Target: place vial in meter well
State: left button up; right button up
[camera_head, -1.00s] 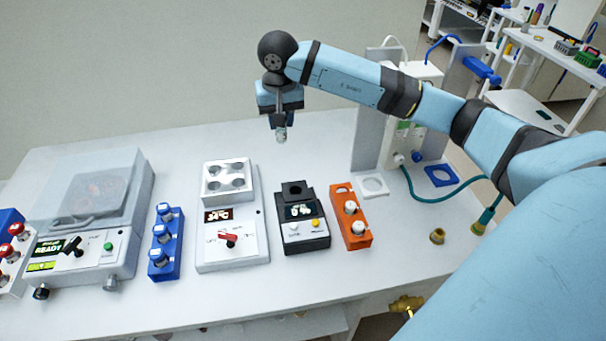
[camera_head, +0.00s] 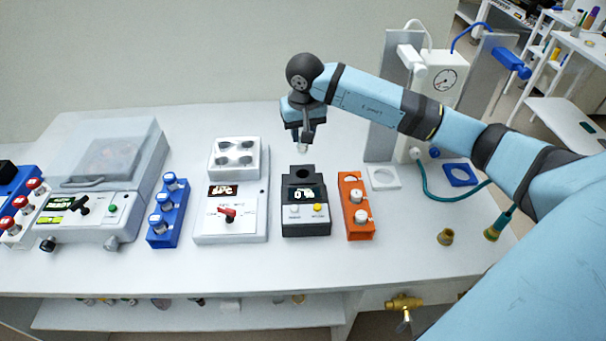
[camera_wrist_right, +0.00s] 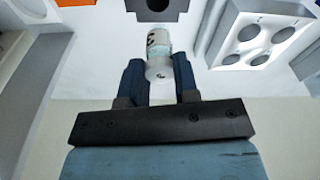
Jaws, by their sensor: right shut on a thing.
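My right gripper (camera_head: 303,138) is shut on a small clear vial (camera_head: 302,149), which hangs below the fingertips. In the right wrist view the gripper (camera_wrist_right: 158,80) holds the vial (camera_wrist_right: 158,48), which has a pale label with dark marks. The meter (camera_head: 306,222) is a dark box with a lit display, a white button and a yellow button. Its round well (camera_head: 303,172) is at the top rear and looks empty. The vial is above and slightly behind the well, apart from it. The meter's dark edge (camera_wrist_right: 157,10) shows ahead of the vial in the wrist view. My left gripper is not in view.
An orange rack (camera_head: 354,178) with white-capped vials stands right of the meter. A white heater block (camera_head: 231,190) with several wells stands left, then a blue rack (camera_head: 167,210) and a lidded machine (camera_head: 100,190). Bare table lies behind the meter.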

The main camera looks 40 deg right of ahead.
aim_at(303, 153)
notch_tip(303, 153, down, 7)
jog(key=shift+b, duration=1.2)
jog(key=shift+f, duration=0.5)
notch_tip(303, 153, down, 4)
jog(key=shift+r+b, duration=0.25)
jog(key=shift+b, duration=0.8)
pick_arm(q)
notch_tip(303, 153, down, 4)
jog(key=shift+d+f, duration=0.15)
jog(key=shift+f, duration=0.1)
pick_arm(e)
jog(key=shift+f, duration=0.2)
jog(key=o, duration=0.9)
jog(key=shift+r, duration=0.1)
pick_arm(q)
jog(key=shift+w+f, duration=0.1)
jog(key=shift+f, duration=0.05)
pick_arm(e)
jog(key=shift+r, duration=0.1)
